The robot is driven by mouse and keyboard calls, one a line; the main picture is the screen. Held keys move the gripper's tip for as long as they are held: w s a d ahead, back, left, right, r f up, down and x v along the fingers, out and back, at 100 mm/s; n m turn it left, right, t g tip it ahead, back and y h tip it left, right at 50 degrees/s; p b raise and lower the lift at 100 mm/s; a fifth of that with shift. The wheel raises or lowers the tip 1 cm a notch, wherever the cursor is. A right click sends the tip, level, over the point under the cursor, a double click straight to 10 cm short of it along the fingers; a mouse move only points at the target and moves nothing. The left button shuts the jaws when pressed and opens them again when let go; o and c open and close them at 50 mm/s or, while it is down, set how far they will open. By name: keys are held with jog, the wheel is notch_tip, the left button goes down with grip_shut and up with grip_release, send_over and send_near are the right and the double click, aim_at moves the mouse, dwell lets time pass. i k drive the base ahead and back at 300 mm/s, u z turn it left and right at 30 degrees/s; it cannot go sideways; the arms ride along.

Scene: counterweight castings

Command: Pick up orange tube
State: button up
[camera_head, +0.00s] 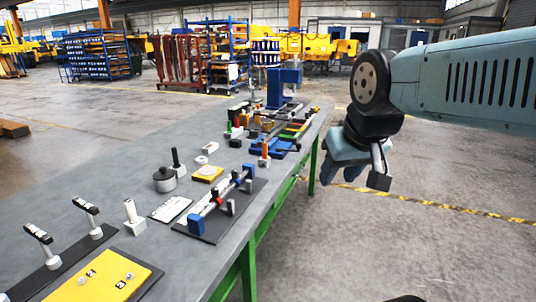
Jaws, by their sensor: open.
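An orange tube (264,148) stands upright on a small white block (264,161) near the right edge of the grey workbench. It looks small from here. My gripper (353,178) hangs from the arm to the right of the bench, over the floor. It is open and empty, pointing down, well apart from the tube. The gap between its fingers is only partly visible.
A blue-ended fixture (219,203) on a dark mat, a grey pot (165,180) and a yellow plate (106,276) lie on the nearer bench. A blue machine (284,85) and crowded tools stand behind the tube. Floor right of the bench is clear.

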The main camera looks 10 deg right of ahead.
aim_at(264, 156)
jog(key=u, duration=0.15)
jog(key=i, duration=0.95)
jog(key=z, duration=0.1)
